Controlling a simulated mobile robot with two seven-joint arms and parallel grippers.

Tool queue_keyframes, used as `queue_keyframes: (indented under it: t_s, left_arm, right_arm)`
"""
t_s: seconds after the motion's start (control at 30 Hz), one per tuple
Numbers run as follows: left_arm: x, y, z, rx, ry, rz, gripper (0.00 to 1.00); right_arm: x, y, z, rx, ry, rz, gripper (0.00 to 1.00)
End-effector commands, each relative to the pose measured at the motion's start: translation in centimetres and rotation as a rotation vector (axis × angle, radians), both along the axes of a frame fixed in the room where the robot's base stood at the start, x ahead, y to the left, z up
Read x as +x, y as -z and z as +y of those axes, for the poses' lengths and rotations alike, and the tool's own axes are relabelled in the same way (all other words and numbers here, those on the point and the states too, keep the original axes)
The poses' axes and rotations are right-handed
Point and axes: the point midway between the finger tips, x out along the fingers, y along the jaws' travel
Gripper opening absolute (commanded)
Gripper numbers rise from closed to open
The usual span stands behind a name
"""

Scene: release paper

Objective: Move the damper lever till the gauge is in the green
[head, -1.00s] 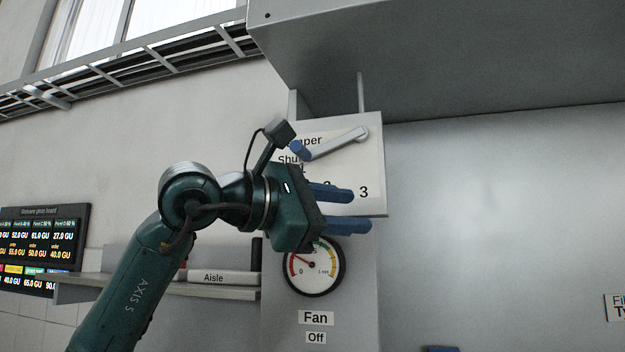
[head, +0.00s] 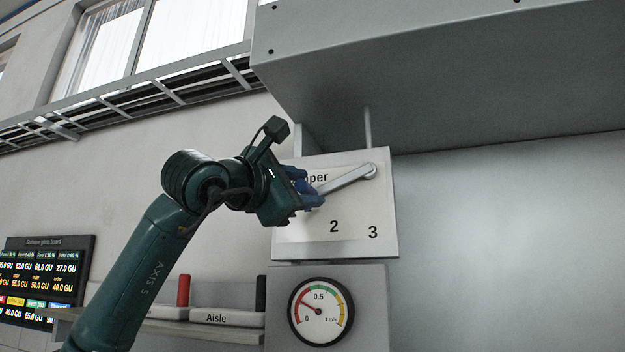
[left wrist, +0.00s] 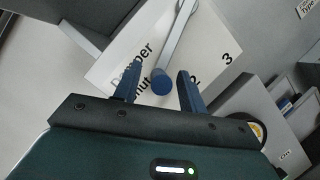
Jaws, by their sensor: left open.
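The damper lever (head: 345,181) is a grey bar on a white damper plate (head: 345,240) with the numbers 2 and 3. It slopes down-left from its pivot at the plate's upper right. In the left wrist view the lever (left wrist: 179,35) ends in a blue knob (left wrist: 161,82) between the two blue fingers. My left gripper (head: 310,193) is open around the knob end; whether a finger touches it I cannot tell. The gauge (head: 320,311) below the plate has its needle in the red part, left of 0.5. The right gripper is not in view.
A large grey hood (head: 430,75) overhangs the plate. A shelf (head: 205,330) with a red and a black cylinder and an "Aisle" label is at the lower left. A dark display board (head: 45,280) hangs at the far left. The wall right of the plate is clear.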

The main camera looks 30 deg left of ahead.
Motion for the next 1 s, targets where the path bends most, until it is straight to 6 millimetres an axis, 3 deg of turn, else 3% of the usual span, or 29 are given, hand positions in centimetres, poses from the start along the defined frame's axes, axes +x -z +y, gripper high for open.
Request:
queue_keyframes:
  t_s: [0.2,0.57,1.0]
  left_arm:
    - [2.3,-0.5,-0.3,-0.001,0.000,0.002,0.41]
    - [2.7,-0.5,-0.3,0.000,0.000,0.000,0.41]
    - [2.7,-0.6,-0.3,-0.001,0.001,-0.001,0.05]
  right_arm:
    - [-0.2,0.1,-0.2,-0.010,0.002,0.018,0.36]
    - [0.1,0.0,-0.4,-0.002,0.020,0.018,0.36]
    - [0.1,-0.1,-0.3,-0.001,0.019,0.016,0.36]
